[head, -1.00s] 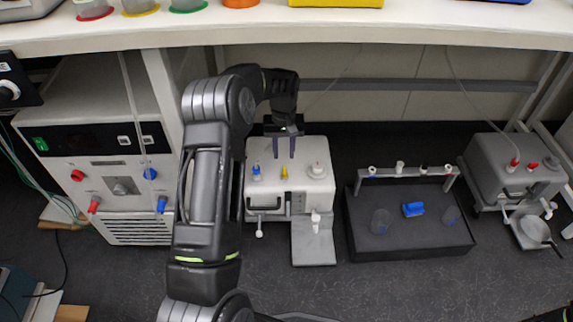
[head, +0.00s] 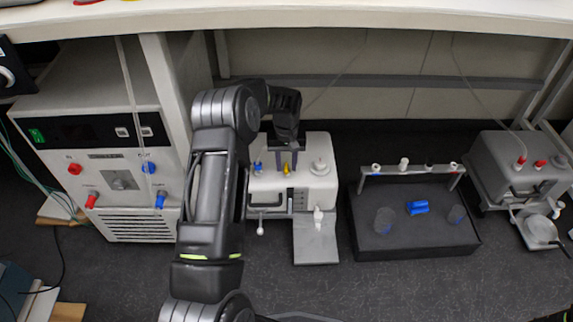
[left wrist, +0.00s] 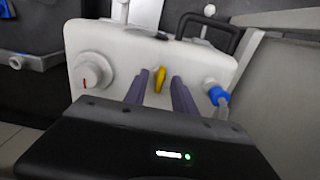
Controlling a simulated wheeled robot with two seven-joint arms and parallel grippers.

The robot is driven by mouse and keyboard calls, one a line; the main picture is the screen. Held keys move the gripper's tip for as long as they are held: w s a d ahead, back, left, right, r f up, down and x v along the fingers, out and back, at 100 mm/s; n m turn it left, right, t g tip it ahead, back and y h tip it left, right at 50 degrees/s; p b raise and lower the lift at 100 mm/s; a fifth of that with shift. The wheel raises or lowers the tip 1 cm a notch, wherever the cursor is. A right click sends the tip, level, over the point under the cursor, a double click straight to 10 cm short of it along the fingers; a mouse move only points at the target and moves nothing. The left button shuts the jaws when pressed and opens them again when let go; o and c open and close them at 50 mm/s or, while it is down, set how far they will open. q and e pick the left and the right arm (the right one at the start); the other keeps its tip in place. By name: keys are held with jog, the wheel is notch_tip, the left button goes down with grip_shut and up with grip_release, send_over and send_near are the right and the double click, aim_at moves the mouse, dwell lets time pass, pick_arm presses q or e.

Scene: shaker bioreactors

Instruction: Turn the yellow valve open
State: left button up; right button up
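The yellow valve (head: 286,170) sits on top of a white box-shaped device (head: 317,186) on the floor under the bench. My left gripper (head: 286,165) is over the device, with its two fingers pointing down on either side of the valve. In the left wrist view the yellow valve (left wrist: 159,79) shows between the two parted fingers (left wrist: 158,90), with a gap to each, so the gripper is open. I cannot tell how far the tips reach down beside the valve. Only a dark bit at the head view's lower right corner may be my right arm; its gripper is out of view.
On the device, a blue-collared fitting (head: 257,168) and a white round knob (head: 320,166) flank the valve. A dark tray (head: 412,242) with a tube rack stands to the right. A grey unit (head: 493,165) is further right, a large cabinet (head: 100,190) left. The bench (head: 350,22) overhangs above.

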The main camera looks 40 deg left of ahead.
pick_arm(q)
grip_shut()
jog(key=shift+n, duration=0.3)
dwell(0.6)
jog(key=shift+r+n+p, duration=0.1)
jog(key=shift+n+p, duration=0.75)
jog(key=shift+n, duration=0.35)
jog(key=n+p, duration=0.1)
jog(key=n, duration=0.2)
jog(key=n+p, duration=0.2)
jog(key=n, duration=0.4)
jog(key=n+p, duration=0.1)
jog(key=n, duration=0.5)
jog(key=shift+p, duration=0.3)
